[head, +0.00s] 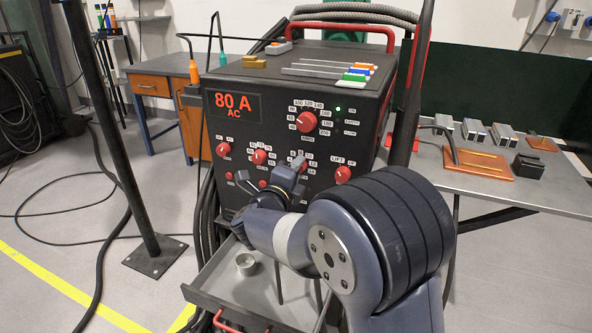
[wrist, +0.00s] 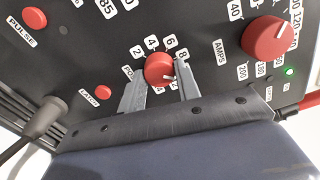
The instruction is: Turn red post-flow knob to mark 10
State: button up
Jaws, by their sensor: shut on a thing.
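The red post-flow knob (wrist: 158,69) sits on the welder's black front panel, between my two grey fingertips in the wrist view. My gripper (wrist: 160,83) is shut on it, one finger on each side. The knob's white pointer line points to the lower right, toward the right finger, beyond the 8. The right finger covers part of the scale there, so I cannot read the mark at the pointer. In the head view my gripper (head: 292,171) is at the panel's lower middle and hides most of this knob.
The AMPS knob (wrist: 268,37) is right of my gripper; the small red LATCH-like button (wrist: 103,92) and PULSE knob (wrist: 34,19) are left.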

jog(key=shift+a, duration=0.1)
jog(key=o, duration=1)
jog(key=shift+c, duration=0.2)
jog(key=p+v, duration=0.1)
jog(key=v, duration=0.9)
jog(key=shift+s, duration=0.4)
jog(key=shift+w, duration=0.1)
jog(key=b+x, duration=0.1)
jog(key=x, duration=0.9)
jog(key=shift+w, duration=0.3)
